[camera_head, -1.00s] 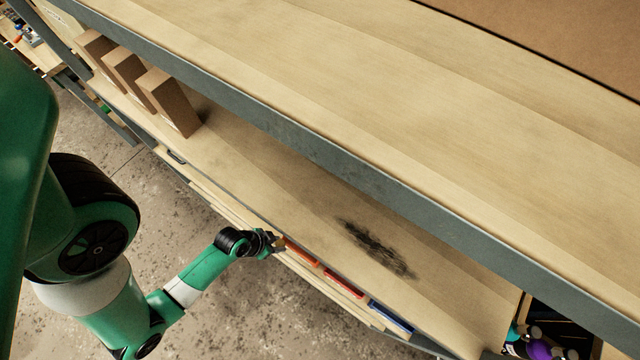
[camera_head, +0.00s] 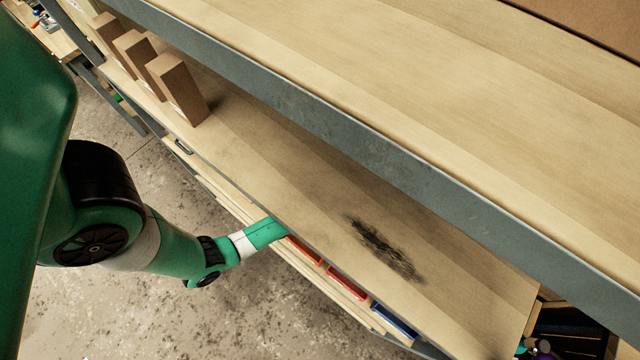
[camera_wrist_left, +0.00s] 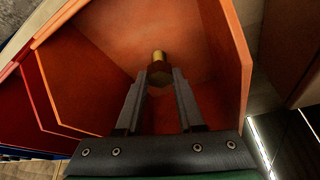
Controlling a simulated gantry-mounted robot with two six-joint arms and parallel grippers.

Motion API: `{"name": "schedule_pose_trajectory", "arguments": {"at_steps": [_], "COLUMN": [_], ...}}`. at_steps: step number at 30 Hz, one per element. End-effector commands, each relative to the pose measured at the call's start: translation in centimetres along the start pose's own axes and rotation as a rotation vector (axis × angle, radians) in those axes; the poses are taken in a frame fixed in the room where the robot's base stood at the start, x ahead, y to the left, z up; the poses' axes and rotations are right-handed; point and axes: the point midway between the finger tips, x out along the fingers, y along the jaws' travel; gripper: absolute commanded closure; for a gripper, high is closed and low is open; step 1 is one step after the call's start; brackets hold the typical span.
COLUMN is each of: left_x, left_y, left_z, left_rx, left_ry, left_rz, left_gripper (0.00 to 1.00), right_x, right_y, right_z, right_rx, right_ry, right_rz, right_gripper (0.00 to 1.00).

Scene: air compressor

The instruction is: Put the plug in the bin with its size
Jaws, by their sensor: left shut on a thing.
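A brass plug (camera_wrist_left: 159,67) with a hex head shows in the left wrist view, held at the fingertips of my left gripper (camera_wrist_left: 159,78). The gripper is shut on it. The plug is at the mouth of an orange bin (camera_wrist_left: 110,40), with the bin's walls around it; I cannot tell whether it touches the bin. In the head view, the orange bin (camera_head: 304,250), a red bin (camera_head: 345,283) and a blue bin (camera_head: 394,320) sit in a row below the shelf edge. My left arm reaches to the orange bin there, and its gripper is hidden. My right gripper is not in view.
Several cardboard boxes (camera_head: 180,90) stand at the far left of the shelf. Dark items (camera_head: 570,335) lie at the lower right.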

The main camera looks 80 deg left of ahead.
Motion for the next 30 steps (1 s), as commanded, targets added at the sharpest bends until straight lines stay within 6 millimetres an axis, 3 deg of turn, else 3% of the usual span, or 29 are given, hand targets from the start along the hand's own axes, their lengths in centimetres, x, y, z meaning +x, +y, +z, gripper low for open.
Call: {"name": "schedule_pose_trajectory", "arguments": {"at_steps": [2, 12, 13, 17, 26, 30], "left_x": [0.9, 1.3, 1.1, 1.1, 0.9, -0.8], "left_y": [0.0, 0.0, 0.0, 0.0, 0.0, 0.0], "left_z": [-0.3, -0.1, -0.1, -0.1, -0.2, -0.3], "left_rx": [0.0, -0.001, -0.001, -0.001, -0.001, -0.001], "left_ry": [0.0, -0.001, -0.001, -0.001, -0.001, 0.0], "left_rz": [0.0, 0.0, 0.0, 0.0, 0.0, 0.0], "left_gripper": [1.0, 1.0, 0.58, 0.34, 0.33, 0.33], "right_x": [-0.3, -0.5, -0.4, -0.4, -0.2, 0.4], "right_y": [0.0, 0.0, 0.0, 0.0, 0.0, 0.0], "right_z": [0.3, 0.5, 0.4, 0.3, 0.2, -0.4], "right_rx": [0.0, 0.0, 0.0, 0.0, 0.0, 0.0], "right_ry": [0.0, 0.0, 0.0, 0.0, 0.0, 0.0], "right_rz": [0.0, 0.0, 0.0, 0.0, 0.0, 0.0], "right_gripper": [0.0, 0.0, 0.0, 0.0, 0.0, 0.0]}}
